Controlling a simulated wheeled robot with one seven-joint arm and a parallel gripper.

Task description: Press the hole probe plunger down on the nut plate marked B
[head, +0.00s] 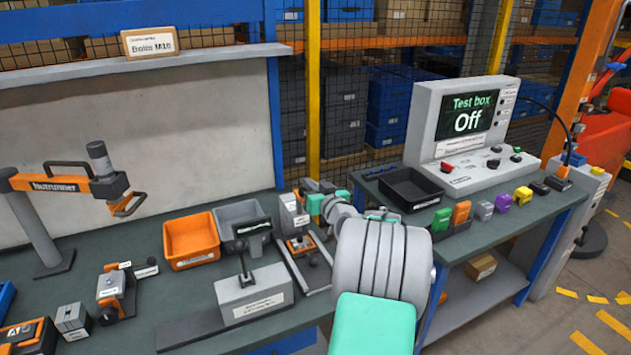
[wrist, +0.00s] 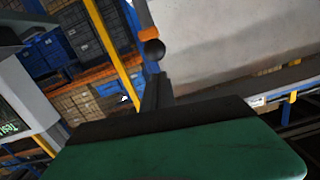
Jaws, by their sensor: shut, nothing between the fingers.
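My gripper (wrist: 156,88) shows in the wrist view as dark fingers, shut and empty, pointing toward a black ball knob (wrist: 153,48). The knob sits beside an orange part just past the fingertips; I cannot tell whether they touch. In the head view my grey and teal arm reaches over the bench, and I cannot make out the fingers. A fixture with an orange part (head: 300,244) and a dark knob (head: 313,258) stands just left of my arm. I cannot read a letter B or tell surely which part is the nut plate.
A grey block (head: 252,296) with a black handle stands in front of the orange bin (head: 191,240) and grey bin (head: 238,218). The nutrunner (head: 75,180) is at left. On the right bench are the test box (head: 470,135), reading Off, and a black tray (head: 410,188).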

